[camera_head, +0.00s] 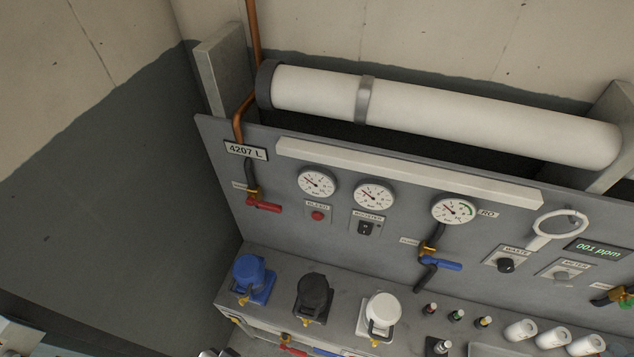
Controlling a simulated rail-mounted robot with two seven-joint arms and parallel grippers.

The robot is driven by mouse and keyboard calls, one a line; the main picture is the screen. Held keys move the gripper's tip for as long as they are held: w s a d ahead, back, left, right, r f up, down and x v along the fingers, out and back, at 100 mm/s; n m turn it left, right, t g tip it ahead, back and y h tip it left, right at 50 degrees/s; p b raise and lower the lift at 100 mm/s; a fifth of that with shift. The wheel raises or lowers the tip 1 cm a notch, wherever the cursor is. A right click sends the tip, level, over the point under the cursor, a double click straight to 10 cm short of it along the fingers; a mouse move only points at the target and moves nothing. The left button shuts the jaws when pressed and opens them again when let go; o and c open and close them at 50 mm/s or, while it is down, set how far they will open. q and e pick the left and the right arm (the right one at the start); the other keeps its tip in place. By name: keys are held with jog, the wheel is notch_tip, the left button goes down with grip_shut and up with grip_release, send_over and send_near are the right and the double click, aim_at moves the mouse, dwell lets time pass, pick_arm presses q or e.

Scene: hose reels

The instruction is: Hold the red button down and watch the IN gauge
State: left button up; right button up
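No IN label is readable, so I cannot tell which is the IN gauge. The red needles are too small to read exactly.
A black switch (365,228) is right of the button. A red-handled valve (264,205) and a blue-handled valve (442,264) stick out from the panel. Blue (250,275), black (313,292) and white (380,312) capped housings stand on the ledge below. A white cylinder (450,112) lies above.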

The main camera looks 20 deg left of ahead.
pick_arm(q)
grip_shut()
dwell(0.8)
